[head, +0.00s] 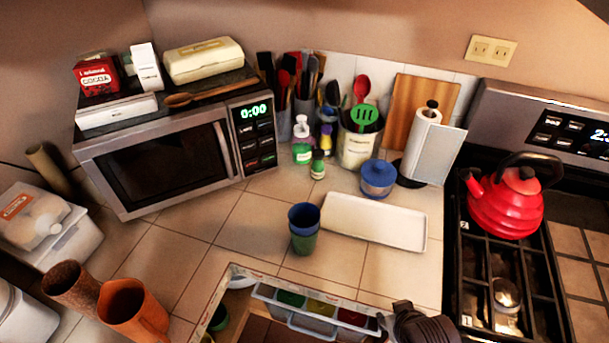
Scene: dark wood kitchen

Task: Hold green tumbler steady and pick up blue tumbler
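A blue tumbler (304,214) sits upright in the top of a green tumbler (303,243), nested in it with its upper part showing. The green tumbler stands on the tiled counter, just left of a long white tray (375,222). A dark part at the bottom edge, right of centre, looks like my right gripper (413,325); its fingertips cannot be made out. It is below and to the right of the tumblers, apart from them. My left gripper is not in view.
A blue-lidded bowl (378,180) stands behind the tray. A microwave (170,150) is at the back left and a stove with a red kettle (505,205) at right. An open drawer (300,315) with bins lies in front. Tiles left of the tumblers are clear.

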